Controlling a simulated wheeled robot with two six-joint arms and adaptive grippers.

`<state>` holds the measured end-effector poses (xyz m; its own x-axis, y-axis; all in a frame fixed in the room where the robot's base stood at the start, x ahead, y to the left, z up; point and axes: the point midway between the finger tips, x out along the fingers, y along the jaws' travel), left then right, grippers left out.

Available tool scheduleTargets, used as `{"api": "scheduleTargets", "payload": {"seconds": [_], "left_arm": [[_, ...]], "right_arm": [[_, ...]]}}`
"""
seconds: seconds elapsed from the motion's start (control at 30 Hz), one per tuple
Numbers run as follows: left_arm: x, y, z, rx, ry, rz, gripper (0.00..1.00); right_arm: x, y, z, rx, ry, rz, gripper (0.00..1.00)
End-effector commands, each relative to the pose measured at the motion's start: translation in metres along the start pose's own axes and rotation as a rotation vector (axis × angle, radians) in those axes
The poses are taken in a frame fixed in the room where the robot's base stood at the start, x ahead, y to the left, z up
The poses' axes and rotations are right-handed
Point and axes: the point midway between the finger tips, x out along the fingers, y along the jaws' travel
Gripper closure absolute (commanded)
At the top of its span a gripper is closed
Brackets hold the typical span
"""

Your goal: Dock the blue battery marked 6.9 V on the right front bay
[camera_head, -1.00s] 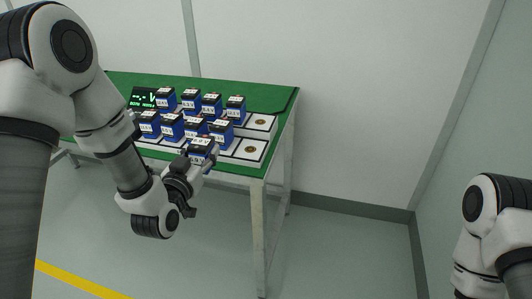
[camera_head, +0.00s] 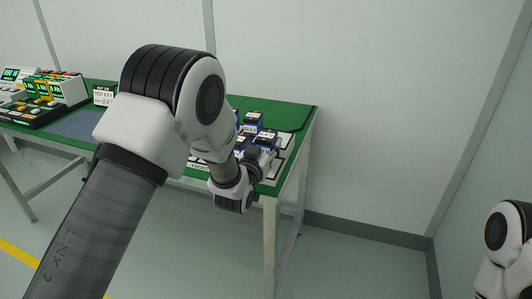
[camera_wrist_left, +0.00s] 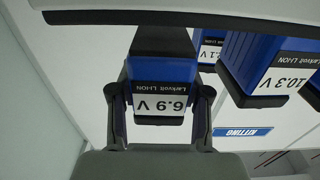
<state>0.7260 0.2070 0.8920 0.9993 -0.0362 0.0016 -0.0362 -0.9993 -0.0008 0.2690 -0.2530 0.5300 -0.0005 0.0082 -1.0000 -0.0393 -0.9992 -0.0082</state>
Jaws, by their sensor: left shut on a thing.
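My left gripper (camera_wrist_left: 160,104) is shut on the blue battery (camera_wrist_left: 163,72) with a black top; its label reads 6.9 V, upside down in the left wrist view. In the head view my left gripper (camera_head: 266,158) is at the right end of the white battery rack (camera_head: 287,141), at its front side. The right front bay is largely hidden behind the gripper and battery, so I cannot tell whether the battery touches it. My right gripper is out of the head view; only its arm shows at lower right.
Other blue batteries (camera_head: 253,117) stand close beside and behind; a 10.3 V one (camera_wrist_left: 270,65) is near the held battery in the wrist view. A tester with green displays (camera_head: 42,93) and a sign (camera_head: 103,95) stand at the left of the green table (camera_head: 300,112).

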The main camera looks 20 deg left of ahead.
Motion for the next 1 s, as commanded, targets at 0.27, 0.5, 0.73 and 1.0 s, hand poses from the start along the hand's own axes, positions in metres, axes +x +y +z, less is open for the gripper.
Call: {"api": "scheduleTargets", "payload": {"seconds": [0.27,0.5,0.73,1.0], "left_arm": [[-0.001,-0.001,0.023,0.000,0.000,-0.001,1.00],[-0.001,-0.001,0.028,0.000,-0.002,-0.001,0.46],[-0.001,-0.001,0.028,0.000,-0.002,0.000,0.28],[-0.011,-0.001,0.025,0.001,-0.003,0.000,0.28]], "right_arm": [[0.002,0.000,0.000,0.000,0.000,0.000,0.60],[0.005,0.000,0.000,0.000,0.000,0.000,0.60],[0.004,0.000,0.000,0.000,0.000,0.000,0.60],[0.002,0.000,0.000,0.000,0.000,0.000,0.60]]}}
